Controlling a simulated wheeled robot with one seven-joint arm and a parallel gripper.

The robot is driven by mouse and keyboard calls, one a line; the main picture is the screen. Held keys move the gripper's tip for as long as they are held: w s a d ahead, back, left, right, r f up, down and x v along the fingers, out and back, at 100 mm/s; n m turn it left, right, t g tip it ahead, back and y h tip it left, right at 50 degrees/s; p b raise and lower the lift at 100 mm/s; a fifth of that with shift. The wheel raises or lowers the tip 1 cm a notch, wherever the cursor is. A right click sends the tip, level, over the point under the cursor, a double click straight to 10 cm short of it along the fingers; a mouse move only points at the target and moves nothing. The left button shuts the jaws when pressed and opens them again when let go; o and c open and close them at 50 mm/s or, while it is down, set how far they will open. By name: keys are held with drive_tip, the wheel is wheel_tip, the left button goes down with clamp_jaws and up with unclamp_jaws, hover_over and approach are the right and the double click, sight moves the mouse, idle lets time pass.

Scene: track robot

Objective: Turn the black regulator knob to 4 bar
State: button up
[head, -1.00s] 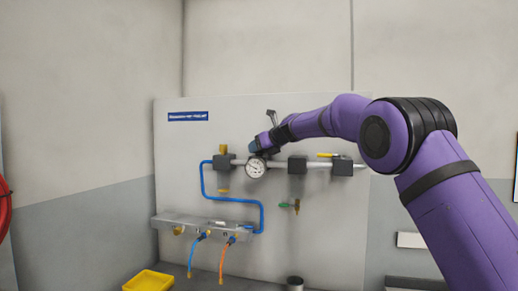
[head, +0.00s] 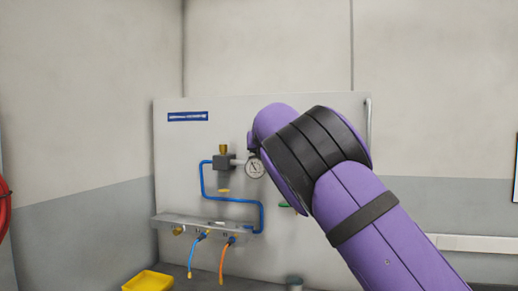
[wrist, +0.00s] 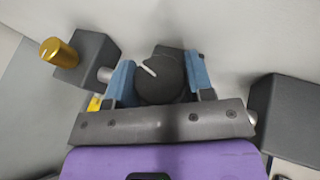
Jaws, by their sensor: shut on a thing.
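The black regulator knob (wrist: 160,80) is round with a white pointer line, which points to the upper left in the wrist view. My gripper (wrist: 160,82) is shut on it, with one blue finger on each side. In the head view my purple arm hides the knob and my gripper. The round white pressure gauge (head: 254,167) shows just left of my arm in the head view. Its needle is too small to read for certain.
A brass-topped grey block (head: 223,161) stands left of the gauge, joined to a blue pipe (head: 235,199). Below are a ledge (head: 170,219) with blue and orange hoses and a yellow bin (head: 148,281). Another dark block (wrist: 287,122) lies right of my gripper.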

drive_tip(key=shift+m+h, duration=0.8)
drive_tip(key=shift+h, duration=0.2)
drive_tip(key=o, duration=0.9)
drive_tip(key=v, duration=1)
drive_tip(key=shift+s+r, duration=0.15)
drive_tip(key=shift+s, duration=0.15)
